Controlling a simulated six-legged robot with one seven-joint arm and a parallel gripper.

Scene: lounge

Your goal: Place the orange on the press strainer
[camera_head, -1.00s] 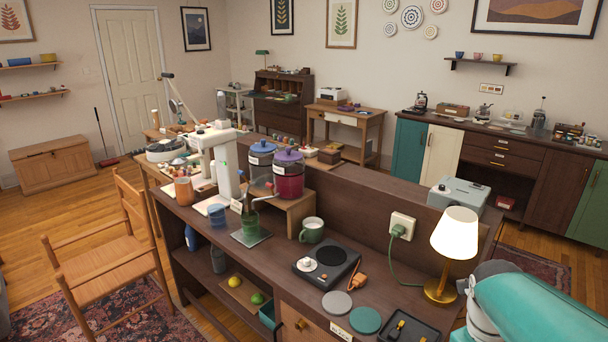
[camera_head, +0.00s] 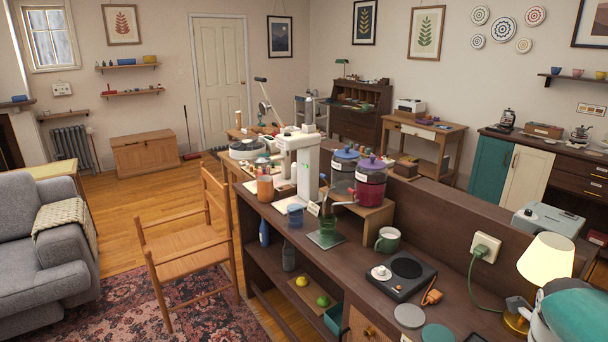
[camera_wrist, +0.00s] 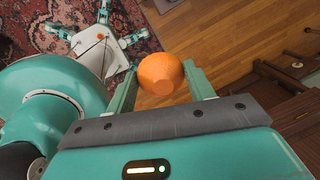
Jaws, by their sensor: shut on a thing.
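The orange (camera_wrist: 160,80) sits between the two teal fingers of my gripper (camera_wrist: 160,68) in the wrist view. The gripper is shut on it and holds it above the floor and rug. In the head view a tall white machine (camera_head: 306,168) stands on the dark counter and may be the press. I cannot make out its strainer. The orange and my gripper do not show in the head view; only a teal part of my arm is at the lower right.
The dark counter (camera_head: 285,219) also bears lidded jars (camera_head: 371,184), a green mug (camera_head: 387,239), a hot plate (camera_head: 402,278) and a lit lamp (camera_head: 546,262). A wooden chair (camera_head: 185,241) stands close to its left side. Open floor and rug lie left of the chair.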

